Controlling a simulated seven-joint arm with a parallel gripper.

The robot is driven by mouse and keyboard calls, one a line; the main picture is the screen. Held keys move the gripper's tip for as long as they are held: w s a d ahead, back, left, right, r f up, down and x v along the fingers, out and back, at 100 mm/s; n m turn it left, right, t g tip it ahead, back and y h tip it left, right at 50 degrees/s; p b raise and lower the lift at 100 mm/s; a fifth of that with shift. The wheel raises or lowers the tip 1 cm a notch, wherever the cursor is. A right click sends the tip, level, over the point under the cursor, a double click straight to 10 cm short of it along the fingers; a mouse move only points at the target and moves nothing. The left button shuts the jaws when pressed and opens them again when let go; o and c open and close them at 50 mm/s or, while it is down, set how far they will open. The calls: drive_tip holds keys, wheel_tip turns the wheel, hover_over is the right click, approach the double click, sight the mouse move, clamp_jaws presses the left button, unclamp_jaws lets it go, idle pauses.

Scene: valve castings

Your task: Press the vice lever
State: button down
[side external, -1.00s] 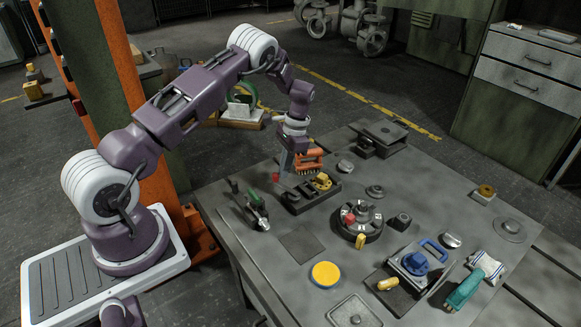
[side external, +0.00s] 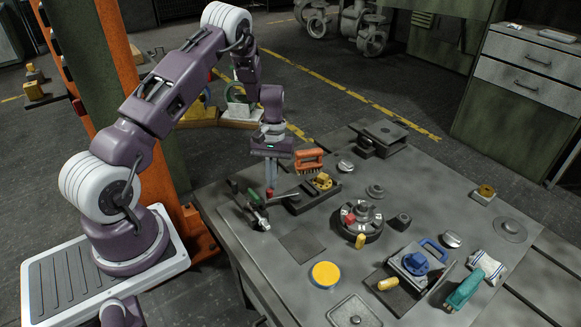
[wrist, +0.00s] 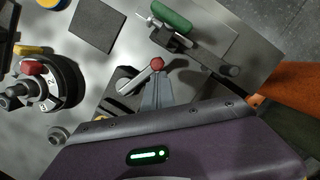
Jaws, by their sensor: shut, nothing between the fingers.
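The vice (side external: 312,200) is a dark block with a yellow part (side external: 322,181) on the left half of the bench. Its grey lever (side external: 287,194) sticks out to the left and ends in a red knob (side external: 270,191). In the wrist view the lever (wrist: 138,79) and red knob (wrist: 158,64) show clearly. My gripper (side external: 271,184) points down at the knob end, shut and empty. Its fingertips (wrist: 157,78) overlap the lever right beside the knob; I cannot tell whether they touch. The gripper body hides part of the vice in the wrist view.
A green-handled clamp (side external: 255,211) stands close to the left of the knob, its handle (wrist: 172,16) beyond it in the wrist view. An orange brush (side external: 305,159) is behind the vice. A round dial fixture (side external: 358,223) stands to the right. A flat dark plate (side external: 302,243) lies in front.

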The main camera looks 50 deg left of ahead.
drive_tip(key=shift+s+d+n+t+h, duration=0.1)
drive_tip(key=shift+s+d+n+t, duration=0.2)
drive_tip(key=shift+n, duration=0.4)
drive_tip(key=shift+s+d+n+g+h, duration=0.15)
drive_tip(key=shift+d+n, duration=0.25)
drive_tip(key=shift+n, duration=0.3)
drive_tip(key=shift+s+d+n+t+h, duration=0.1)
drive_tip(key=shift+s+d+n+t, duration=0.2)
drive_tip(key=shift+n, duration=0.4)
drive_tip(key=shift+w+d, duration=0.1)
drive_tip(key=shift+d, duration=0.1)
drive_tip(key=w+a+r, duration=0.3)
drive_tip(key=a+r, duration=0.3)
drive_tip(key=r, duration=0.3)
drive_tip(key=shift+r, duration=0.4)
